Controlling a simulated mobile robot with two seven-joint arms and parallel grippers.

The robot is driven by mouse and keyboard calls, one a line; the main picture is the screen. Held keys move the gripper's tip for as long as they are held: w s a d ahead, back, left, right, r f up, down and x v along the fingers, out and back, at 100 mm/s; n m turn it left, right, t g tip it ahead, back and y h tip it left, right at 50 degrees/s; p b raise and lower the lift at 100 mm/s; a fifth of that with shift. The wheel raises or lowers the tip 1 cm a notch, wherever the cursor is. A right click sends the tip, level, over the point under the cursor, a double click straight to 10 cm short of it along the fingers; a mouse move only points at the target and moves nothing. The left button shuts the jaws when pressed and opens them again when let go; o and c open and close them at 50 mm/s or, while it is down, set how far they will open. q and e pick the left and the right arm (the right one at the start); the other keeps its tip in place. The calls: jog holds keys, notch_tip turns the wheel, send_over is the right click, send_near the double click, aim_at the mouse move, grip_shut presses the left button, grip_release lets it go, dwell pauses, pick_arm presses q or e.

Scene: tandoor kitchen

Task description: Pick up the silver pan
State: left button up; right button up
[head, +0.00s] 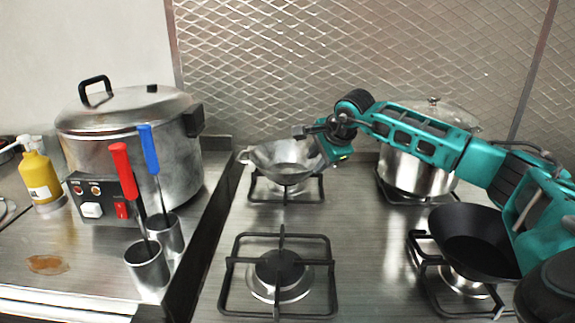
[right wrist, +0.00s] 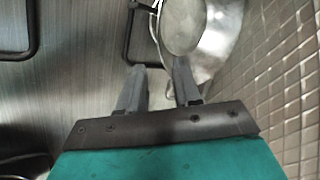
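The silver pan (head: 270,158) is a shallow, round metal pan on the back left burner, with a small loop handle at its left rim. My right gripper (head: 303,132) is above the pan's right back side, with the arm reaching in from the right. In the right wrist view the two fingers (right wrist: 159,66) are apart with nothing held between them. The pan (right wrist: 222,45) lies beyond the fingertips, toward the upper right, and the right finger overlaps its edge in the picture. Whether they touch I cannot tell. My left gripper is not in view.
A large steel pot (head: 400,172) stands on the back right burner, beside my forearm. A black wok (head: 470,232) sits at the front right. The front left burner (head: 279,275) is empty. A big lidded cooker (head: 140,125) stands left. A metal patterned wall (head: 370,50) is close behind.

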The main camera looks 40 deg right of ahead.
aim_at(305, 172)
jog(key=shift+x, duration=3.9)
jog(key=shift+w+a, duration=0.15)
jog(key=shift+a, duration=0.05)
grip_shut()
jog(key=shift+r, duration=0.15)
